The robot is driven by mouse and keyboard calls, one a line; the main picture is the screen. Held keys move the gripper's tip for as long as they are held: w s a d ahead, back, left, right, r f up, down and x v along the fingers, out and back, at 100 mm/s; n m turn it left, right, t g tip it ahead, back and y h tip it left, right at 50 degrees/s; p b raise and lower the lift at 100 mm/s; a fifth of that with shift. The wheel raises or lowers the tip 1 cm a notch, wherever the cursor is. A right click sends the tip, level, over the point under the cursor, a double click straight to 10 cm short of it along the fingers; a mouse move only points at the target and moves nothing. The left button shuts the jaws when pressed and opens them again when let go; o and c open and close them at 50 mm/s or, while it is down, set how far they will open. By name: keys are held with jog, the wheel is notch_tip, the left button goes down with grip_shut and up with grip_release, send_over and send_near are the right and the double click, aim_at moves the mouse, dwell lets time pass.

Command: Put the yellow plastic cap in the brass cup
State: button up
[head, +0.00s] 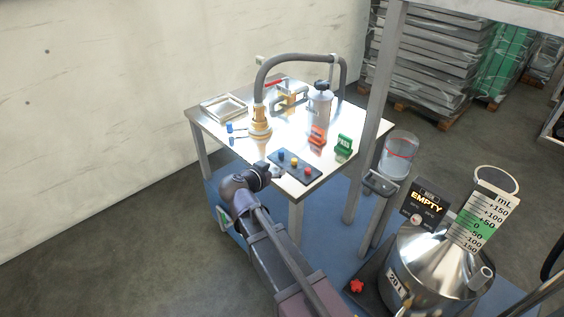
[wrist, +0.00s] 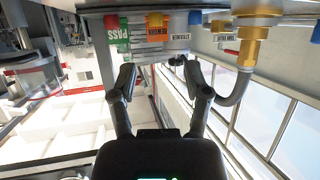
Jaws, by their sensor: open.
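The yellow cap (head: 294,161) sits on a black mat (head: 283,174) between a blue cap (head: 281,154) and a red cap (head: 308,171). In the wrist view the brass cup (wrist: 258,12) is at top right. My gripper (head: 277,173) is at the table's near edge, beside the mat. Its fingers (wrist: 161,78) are apart, with nothing between them.
A grey hose arches from the nozzle over the table. A green PASS sign (head: 344,144), an orange sign (head: 318,136) and a grey cylinder (head: 320,105) stand behind the mat. Blue-ended items (head: 231,128) lie left of the cup. A metal post (head: 372,110) rises at right.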

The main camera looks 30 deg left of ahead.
jog(key=shift+p+v, duration=0.35)
jog(key=shift+v, duration=1.15)
